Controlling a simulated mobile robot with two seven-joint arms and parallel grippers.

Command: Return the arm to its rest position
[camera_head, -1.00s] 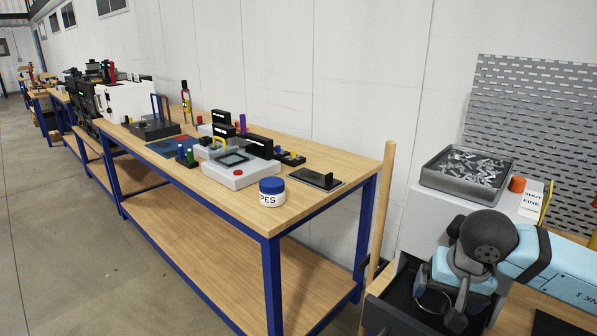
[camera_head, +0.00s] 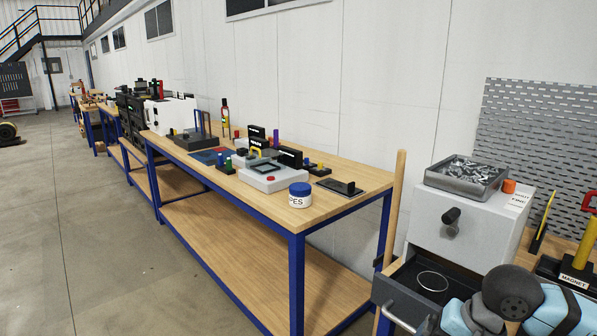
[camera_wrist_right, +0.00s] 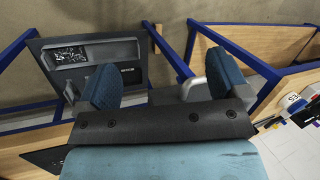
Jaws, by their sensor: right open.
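My right arm (camera_head: 512,292) comes in at the lower right of the head view, low in front of the open drawer, its end partly cut off by the bottom edge. In the right wrist view my right gripper (camera_wrist_right: 162,78) has its two blue-padded fingers wide apart. I see nothing held between them. My left gripper is in neither view.
A white cabinet (camera_head: 462,232) has its dark drawer (camera_head: 405,283) pulled out, with a thin ring (camera_head: 432,281) inside. A tray of metal parts (camera_head: 465,176) sits on top. A wooden workbench (camera_head: 335,204) stands left. Open floor (camera_head: 110,250) lies further left.

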